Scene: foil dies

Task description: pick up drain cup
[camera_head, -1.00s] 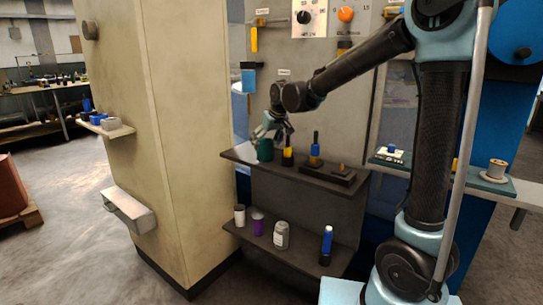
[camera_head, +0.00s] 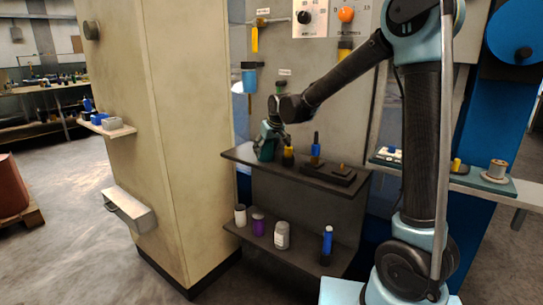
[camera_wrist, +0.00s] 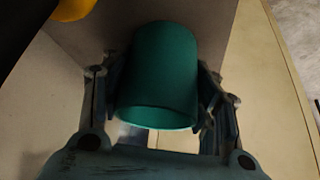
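A teal-green cup (camera_head: 266,153), which I take for the drain cup, is at the left end of the dark upper shelf (camera_head: 335,182). My gripper (camera_head: 268,142) is over it, pointing down. In the wrist view the cup (camera_wrist: 158,75) is between my two fingers, its open rim towards the camera. One finger lies along each side, very close to the cup wall. I cannot tell whether they press on it. The cup seems to be at shelf level; its base is hidden.
A black-and-yellow item (camera_head: 288,157) stands just right of the cup. A blue item (camera_head: 315,151) and a dark block (camera_head: 342,172) are farther right. The lower shelf (camera_head: 300,246) holds several bottles and cans. A beige pillar (camera_head: 190,140) is close on the left.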

